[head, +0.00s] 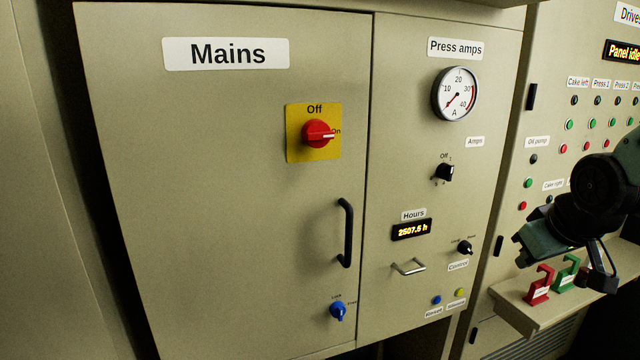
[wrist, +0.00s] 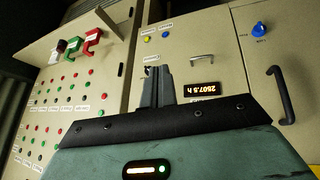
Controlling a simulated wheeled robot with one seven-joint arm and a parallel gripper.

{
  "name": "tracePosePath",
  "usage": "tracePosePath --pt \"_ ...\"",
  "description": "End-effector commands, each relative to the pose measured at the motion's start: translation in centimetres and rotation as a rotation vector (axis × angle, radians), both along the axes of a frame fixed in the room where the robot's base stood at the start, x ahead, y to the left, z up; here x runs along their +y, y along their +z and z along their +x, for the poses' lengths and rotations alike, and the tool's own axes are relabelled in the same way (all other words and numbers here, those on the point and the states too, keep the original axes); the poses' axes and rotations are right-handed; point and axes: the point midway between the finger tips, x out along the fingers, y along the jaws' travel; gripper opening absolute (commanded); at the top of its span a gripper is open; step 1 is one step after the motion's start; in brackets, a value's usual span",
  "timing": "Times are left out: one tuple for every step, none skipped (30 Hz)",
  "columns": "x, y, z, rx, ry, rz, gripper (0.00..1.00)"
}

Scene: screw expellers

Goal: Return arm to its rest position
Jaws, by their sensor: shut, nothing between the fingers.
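My gripper (wrist: 157,85) shows in the wrist view with its two fingers together and nothing between them. In the head view my arm's end is at the right edge, in front of the control panel (head: 545,130) and above the small shelf (head: 515,309). The fingertips are not clear there. My gripper appears apart from the cabinet.
The Mains door (head: 220,220) is closed, and its red switch (head: 317,133) points to On. A black door handle (head: 345,233) and a blue latch knob (head: 338,311) stick out. Red (head: 539,285) and green (head: 567,273) lockout pieces stand on the shelf near my arm.

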Motion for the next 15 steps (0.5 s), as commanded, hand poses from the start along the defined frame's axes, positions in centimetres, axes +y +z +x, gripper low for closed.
tracePosePath --pt "0.7 -1.7 -2.2 0.072 -0.033 0.033 0.00" --pt "1.0 -2.6 -3.3 0.109 -0.054 0.050 0.00" --pt "1.4 -3.6 -4.9 0.159 -0.083 0.071 0.00" --pt "1.7 -4.4 -6.0 0.197 -0.105 0.086 0.00" --pt "2.0 -5.0 -7.2 0.232 -0.125 0.099 0.00" --pt "2.4 -5.8 -8.7 0.278 -0.152 0.115 0.00" --pt "2.6 -6.4 -9.8 0.314 -0.173 0.126 0.00" --pt "2.9 -7.0 -11.0 0.348 -0.193 0.135 0.00" --pt "4.8 -7.6 -11.2 0.358 -0.137 0.130 0.00" --pt "6.2 -7.8 -11.5 0.368 -0.096 0.125 0.00" --pt "7.5 -8.1 -11.9 0.380 -0.057 0.118 0.00" --pt "9.2 -8.4 -12.6 0.398 -0.005 0.109 0.00" --pt "10.4 -8.6 -13.2 0.412 0.034 0.102 0.00" --pt "11.7 -8.9 -14.0 0.425 0.076 0.094 0.00" --pt "13.3 -9.2 -15.0 0.444 0.131 0.079 0.00"
